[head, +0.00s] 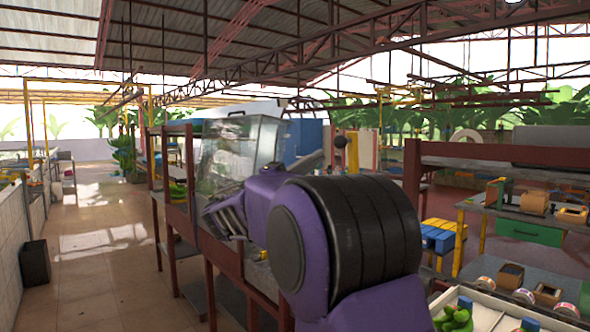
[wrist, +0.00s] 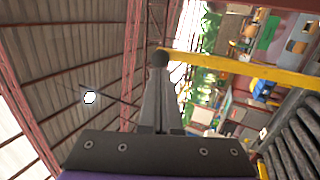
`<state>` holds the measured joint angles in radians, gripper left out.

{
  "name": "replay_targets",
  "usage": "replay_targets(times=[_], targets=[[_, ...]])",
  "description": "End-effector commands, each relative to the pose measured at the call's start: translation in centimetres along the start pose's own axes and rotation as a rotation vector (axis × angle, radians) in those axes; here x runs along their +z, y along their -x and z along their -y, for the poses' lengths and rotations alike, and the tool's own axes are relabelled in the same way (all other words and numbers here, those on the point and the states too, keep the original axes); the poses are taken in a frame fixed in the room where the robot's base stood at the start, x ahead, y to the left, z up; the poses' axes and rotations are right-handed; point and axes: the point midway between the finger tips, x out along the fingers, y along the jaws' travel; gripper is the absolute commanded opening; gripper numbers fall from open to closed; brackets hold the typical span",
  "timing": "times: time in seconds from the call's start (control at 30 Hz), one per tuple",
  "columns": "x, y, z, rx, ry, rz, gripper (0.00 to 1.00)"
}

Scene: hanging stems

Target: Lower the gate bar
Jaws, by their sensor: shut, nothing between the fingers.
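The gate bar is a yellow bar (head: 352,155) standing upright just beyond my gripper in the head view, with a dark round knob (head: 340,142) at its top. In the wrist view, turned on its side, the yellow bar (wrist: 240,69) runs to the right edge from the dark knob (wrist: 160,58). My gripper (wrist: 159,80) is shut and empty, its fingertips pointing at the knob. The tips look very close to it; I cannot tell whether they touch. In the head view my gripper (head: 318,155) shows beyond my purple arm, which hides the bar's lower part.
A red-brown framed bench (head: 170,215) with a clear box (head: 240,150) stands behind my arm. At right are a red-brown beam (head: 500,155) and a table with a green drawer (head: 528,230). A tray (head: 490,313) sits at bottom right. The tiled aisle (head: 100,260) at left is open.

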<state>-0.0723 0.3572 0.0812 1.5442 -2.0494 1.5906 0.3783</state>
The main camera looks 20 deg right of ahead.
Motion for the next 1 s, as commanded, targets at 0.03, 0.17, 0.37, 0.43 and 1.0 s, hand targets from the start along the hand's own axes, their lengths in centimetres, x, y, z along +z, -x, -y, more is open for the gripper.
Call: replay_targets(times=[0.03,0.17,0.37,0.43,1.0], targets=[[0.1,-1.1,-0.1,0.0,0.001,0.004,0.0],[0.1,-2.8,-0.1,0.0,0.001,0.002,0.0],[0.0,-4.0,0.0,0.0,0.001,0.0,0.0],[0.0,-4.0,0.0,0.0,0.001,0.0,0.0],[0.4,-5.6,-0.1,-0.04,0.0,0.002,0.0]])
